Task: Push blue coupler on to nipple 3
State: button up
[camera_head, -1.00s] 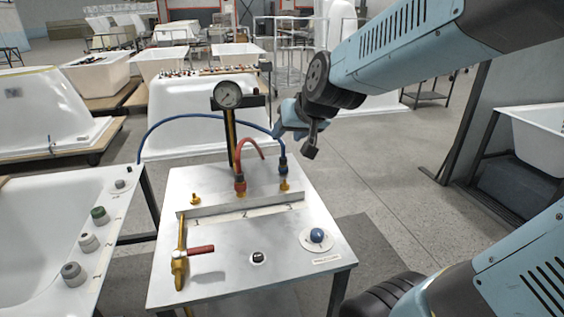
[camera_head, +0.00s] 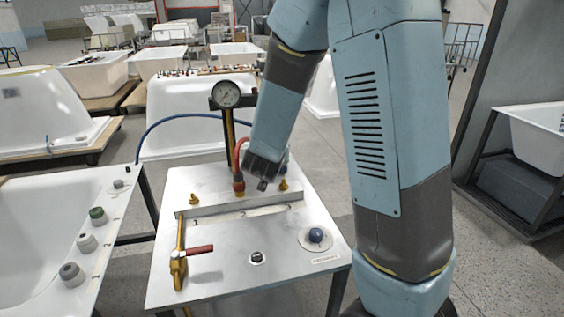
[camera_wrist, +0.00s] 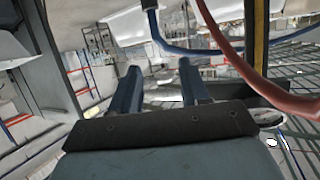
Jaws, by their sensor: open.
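The brass nipple 3 (camera_head: 283,185) stands at the right of the metal bench's back strip. The blue coupler (camera_head: 284,160) is mostly hidden behind my arm; a small blue part shows above nipple 3, and I cannot tell whether they touch. Its blue hose (camera_head: 185,117) arcs behind the gauge post, and it also crosses the top of the wrist view (camera_wrist: 185,50). My gripper (camera_head: 264,184) points down, just left of nipple 3 in the picture. In the wrist view its two blue fingers (camera_wrist: 160,72) are apart with nothing seen held between them.
The red coupler (camera_head: 239,187) with its red hose (camera_wrist: 240,65) stands close left of my gripper. A pressure gauge (camera_head: 227,94) on a post rises behind. Bare nipple 1 (camera_head: 194,199), a red-handled valve (camera_head: 198,250) and a blue knob (camera_head: 315,235) are on the bench.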

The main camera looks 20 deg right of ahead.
jog(key=shift+s+d+f+x, duration=0.1)
jog(key=shift+x, duration=2.25)
jog(key=shift+s+d+f+x, duration=0.1)
jog(key=shift+x, duration=2.2)
jog(key=shift+d+x, duration=0.15)
jog(key=shift+x, duration=2.2)
jog(key=shift+c, duration=0.4)
grip_shut()
